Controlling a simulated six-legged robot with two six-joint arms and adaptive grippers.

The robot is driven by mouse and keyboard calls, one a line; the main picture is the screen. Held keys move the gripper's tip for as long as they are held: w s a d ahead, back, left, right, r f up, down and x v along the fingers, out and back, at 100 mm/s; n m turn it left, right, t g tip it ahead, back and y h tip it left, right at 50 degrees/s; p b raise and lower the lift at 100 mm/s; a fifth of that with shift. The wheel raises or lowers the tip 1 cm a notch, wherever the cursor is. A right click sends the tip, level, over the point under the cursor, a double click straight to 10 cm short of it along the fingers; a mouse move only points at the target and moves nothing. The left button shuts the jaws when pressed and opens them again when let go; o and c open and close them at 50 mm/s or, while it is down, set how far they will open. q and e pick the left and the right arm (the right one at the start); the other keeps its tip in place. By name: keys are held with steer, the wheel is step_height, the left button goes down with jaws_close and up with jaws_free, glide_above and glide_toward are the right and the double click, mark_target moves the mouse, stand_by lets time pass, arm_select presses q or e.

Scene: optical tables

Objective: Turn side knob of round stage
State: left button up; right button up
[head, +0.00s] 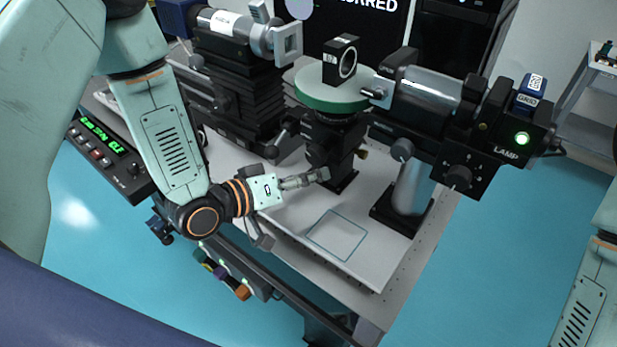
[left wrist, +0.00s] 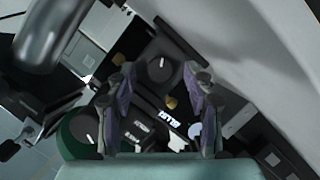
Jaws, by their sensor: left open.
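The round stage has a green disc top (head: 318,98) on a black post (head: 328,140) in the head view. A dark knob (head: 271,152) sticks out at its left side and a small brass knob (head: 362,154) shows at its right. My left gripper (head: 295,208) is open, its upper finger near the foot of the post; I cannot tell if it touches. In the left wrist view, the open fingers (left wrist: 162,88) frame a dark knob with a white mark (left wrist: 162,68), with no visible grip on it. My right gripper is out of view.
A lamp unit (head: 500,130) stands right, and another optical instrument (head: 240,40) back left. A control box (head: 105,150) with a green display is at left. A marked square (head: 337,235) on the table is empty.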

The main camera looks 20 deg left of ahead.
arm_select(q)
steer(key=shift+w+d+f, duration=0.2)
steer(key=shift+w+d, duration=0.1)
steer(key=shift+w, duration=0.1)
steer(key=shift+s+a+r, duration=0.1)
steer(key=shift+s, duration=0.05)
steer(key=c, duration=0.3)
jaws_close()
steer(key=shift+n+h, duration=0.3)
steer(key=shift+o, duration=1.5)
jaws_free()
